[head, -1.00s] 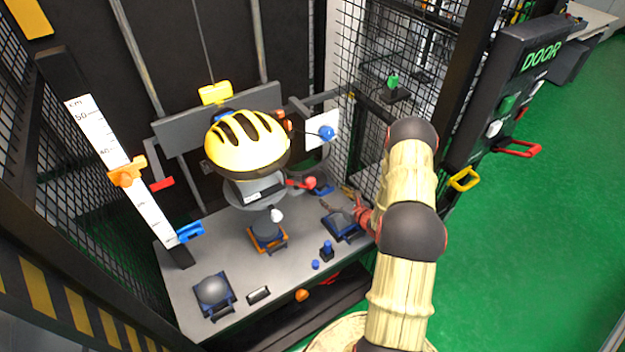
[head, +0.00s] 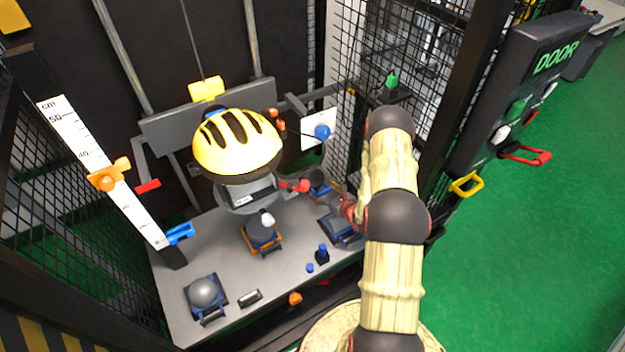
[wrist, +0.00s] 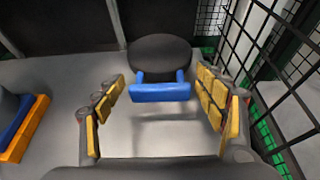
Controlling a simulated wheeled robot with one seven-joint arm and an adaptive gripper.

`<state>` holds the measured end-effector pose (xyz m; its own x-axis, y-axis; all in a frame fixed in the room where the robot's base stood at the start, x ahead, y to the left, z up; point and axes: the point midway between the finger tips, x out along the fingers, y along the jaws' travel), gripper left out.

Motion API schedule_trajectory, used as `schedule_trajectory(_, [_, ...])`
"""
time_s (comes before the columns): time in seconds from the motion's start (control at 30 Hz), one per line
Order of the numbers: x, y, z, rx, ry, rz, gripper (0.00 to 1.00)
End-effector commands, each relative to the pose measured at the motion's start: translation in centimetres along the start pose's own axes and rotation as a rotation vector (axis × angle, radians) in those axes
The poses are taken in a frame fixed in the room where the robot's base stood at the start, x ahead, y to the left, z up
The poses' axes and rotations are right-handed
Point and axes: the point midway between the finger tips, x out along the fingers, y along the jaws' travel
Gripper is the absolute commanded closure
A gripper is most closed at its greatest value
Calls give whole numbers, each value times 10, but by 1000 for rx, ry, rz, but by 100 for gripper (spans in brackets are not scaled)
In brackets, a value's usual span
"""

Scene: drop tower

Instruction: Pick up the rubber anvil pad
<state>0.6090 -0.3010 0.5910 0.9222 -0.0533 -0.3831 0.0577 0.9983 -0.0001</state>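A dark round pad (wrist: 160,54) with a blue bracket (wrist: 160,92) at its near side is straight ahead in the wrist view; I take it for the rubber anvil pad. In the head view, its dark top (head: 318,177) shows partly at the back right of the grey table. My gripper (wrist: 161,79) is open, with yellow-padded fingers set wide apart on either side of the bracket. The disc lies beyond the fingertips, and I see no contact. In the head view, my gripper (head: 336,202) is low over the table, partly hidden.
A yellow helmet (head: 237,143) hangs over the table. An orange-based anvil (head: 263,243) stands left of my gripper, a domed one (head: 205,293) farther left. A blue cradle (head: 343,235) lies close in front of my gripper. Wire mesh (wrist: 276,50) borders the right side.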

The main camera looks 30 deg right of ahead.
Motion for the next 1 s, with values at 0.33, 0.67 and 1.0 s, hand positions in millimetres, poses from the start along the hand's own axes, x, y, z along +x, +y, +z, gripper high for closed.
schedule_trajectory(0.33, [0, 0, 0, 0, 0, 0, 51])
schedule_trajectory(0.67, [0, 0, 0, 0, 0, 0, 70])
schedule_trajectory(1.0, [0, 0, 1, -1, -2, 0, 85])
